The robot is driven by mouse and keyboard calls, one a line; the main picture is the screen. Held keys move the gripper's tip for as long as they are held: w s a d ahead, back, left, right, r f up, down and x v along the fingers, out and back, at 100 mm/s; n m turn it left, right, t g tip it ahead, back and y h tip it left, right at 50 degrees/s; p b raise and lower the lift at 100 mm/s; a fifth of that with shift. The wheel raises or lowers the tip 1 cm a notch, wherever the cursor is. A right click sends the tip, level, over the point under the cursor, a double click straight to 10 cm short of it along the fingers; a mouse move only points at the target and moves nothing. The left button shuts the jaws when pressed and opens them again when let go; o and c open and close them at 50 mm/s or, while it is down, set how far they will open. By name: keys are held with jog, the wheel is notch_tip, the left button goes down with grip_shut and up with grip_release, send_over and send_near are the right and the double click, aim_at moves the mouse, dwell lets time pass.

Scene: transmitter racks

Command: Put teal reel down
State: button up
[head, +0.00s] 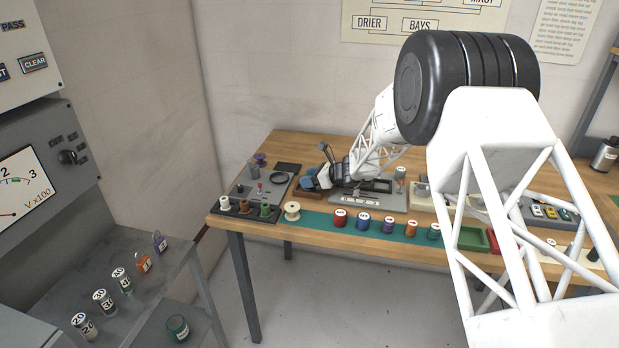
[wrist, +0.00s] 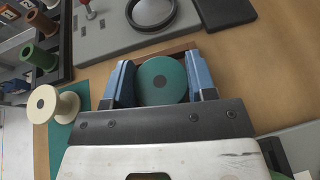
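The teal reel (wrist: 162,80) shows end-on in the wrist view, a round teal disc with a dark centre. It sits between the two blue fingers of my gripper (wrist: 160,82), which appear to touch it on both sides. In the head view my gripper (head: 316,182) is low over the left part of the wooden table, and I cannot make out the teal reel there. A brown wooden tray (head: 302,194) lies under and around the fingers; its far edge shows in the wrist view (wrist: 180,48). I cannot tell whether the reel touches it.
A grey panel (head: 245,192) with a black ring and several spools lies left of my gripper. A cream spool (head: 292,211) stands close by. Several coloured reels, including a red one (head: 340,218), line the teal strip (head: 316,220) at the front edge. A grey device (head: 368,201) is to the right.

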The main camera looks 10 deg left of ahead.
jog(key=o, duration=0.4)
jog(key=shift+r, duration=0.1)
jog(key=shift+r, duration=0.35)
jog(key=shift+d+r, duration=0.2)
jog(key=shift+r, duration=0.05)
jog(key=v, duration=1.1)
jog(key=shift+d, duration=0.3)
jog(key=shift+r, duration=0.15)
